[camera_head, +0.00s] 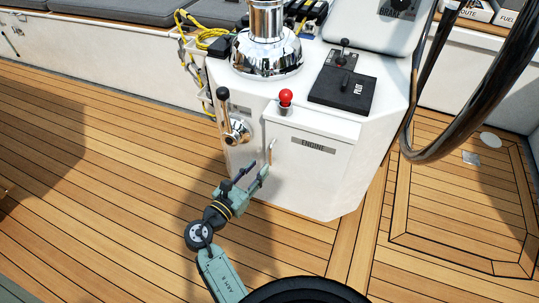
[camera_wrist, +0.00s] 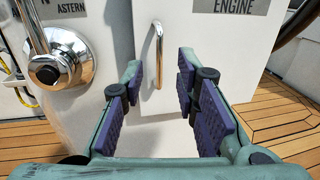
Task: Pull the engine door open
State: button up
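The engine door (camera_head: 304,168) is a white panel on the front of the white pedestal, labelled "ENGINE", and looks shut. It also shows in the wrist view (camera_wrist: 205,60). Its chrome bar handle (camera_wrist: 153,55) stands upright near the door's left edge and also shows in the head view (camera_head: 271,151). My gripper (camera_head: 257,172) is in front of the handle, and in the wrist view (camera_wrist: 158,75) its two purple-padded fingers are spread wide. The handle appears between the fingertips, a little beyond them, with no contact visible.
A chrome lever with a black knob (camera_head: 224,115) is left of the door, its round hub (camera_wrist: 70,65) close to my left finger. A red knob (camera_head: 286,97) stands above the door. The dark steering wheel (camera_head: 480,95) is at right. Wooden deck (camera_head: 110,170) lies clear at left.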

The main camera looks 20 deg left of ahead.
aim_at(268, 157)
jog(key=x, duration=0.6)
jog(key=shift+w+d, duration=0.1)
jog(key=shift+w, duration=0.05)
jog(key=shift+c, duration=0.2)
grip_shut()
dwell(0.5)
